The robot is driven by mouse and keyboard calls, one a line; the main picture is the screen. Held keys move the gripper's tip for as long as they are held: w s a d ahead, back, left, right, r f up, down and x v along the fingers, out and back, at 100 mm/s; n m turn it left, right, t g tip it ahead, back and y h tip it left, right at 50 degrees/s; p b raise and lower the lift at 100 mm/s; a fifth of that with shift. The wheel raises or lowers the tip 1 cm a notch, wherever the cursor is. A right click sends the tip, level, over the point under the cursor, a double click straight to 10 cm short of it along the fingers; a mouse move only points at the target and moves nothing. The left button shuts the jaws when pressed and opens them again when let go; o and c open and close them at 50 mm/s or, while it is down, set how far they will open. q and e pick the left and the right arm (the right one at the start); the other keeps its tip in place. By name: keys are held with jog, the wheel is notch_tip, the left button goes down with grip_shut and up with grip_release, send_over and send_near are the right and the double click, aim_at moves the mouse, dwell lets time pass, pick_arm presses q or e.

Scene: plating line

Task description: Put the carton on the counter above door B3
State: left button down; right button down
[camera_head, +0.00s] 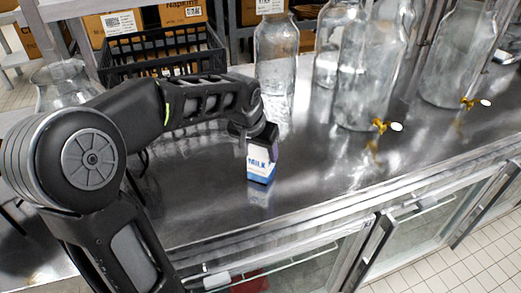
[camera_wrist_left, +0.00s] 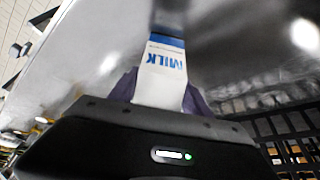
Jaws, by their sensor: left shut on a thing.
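The carton (camera_head: 260,168) is white and blue with "MILK" on it. In the head view it is upright, at or just above the steel counter (camera_head: 330,160), near its front edge; I cannot tell whether its base touches. My left gripper (camera_head: 258,143) is shut on the carton's upper part from above. In the left wrist view the carton (camera_wrist_left: 163,72) sits between the fingers of the left gripper (camera_wrist_left: 160,95). Glass-fronted doors (camera_head: 400,228) lie below the counter edge; no door label is readable. My right gripper is not in view.
Large glass jars with brass taps (camera_head: 365,70) stand to the right and behind the carton. A black crate (camera_head: 160,55) is at the back left, with cardboard boxes (camera_head: 115,22) beyond it. Bare counter lies right of the carton along the front edge.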

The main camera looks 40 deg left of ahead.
pick_arm(q)
jog(key=shift+f, duration=0.1)
jog(key=shift+c, duration=2.4)
grip_release()
jog(key=shift+f, duration=0.1)
jog(key=shift+r, duration=0.4)
jog(key=v, duration=1.1)
jog(key=shift+s+r+b, duration=0.2)
jog(key=shift+s+b, duration=0.05)
jog(key=shift+b, duration=0.15)
jog(key=shift+d, duration=0.1)
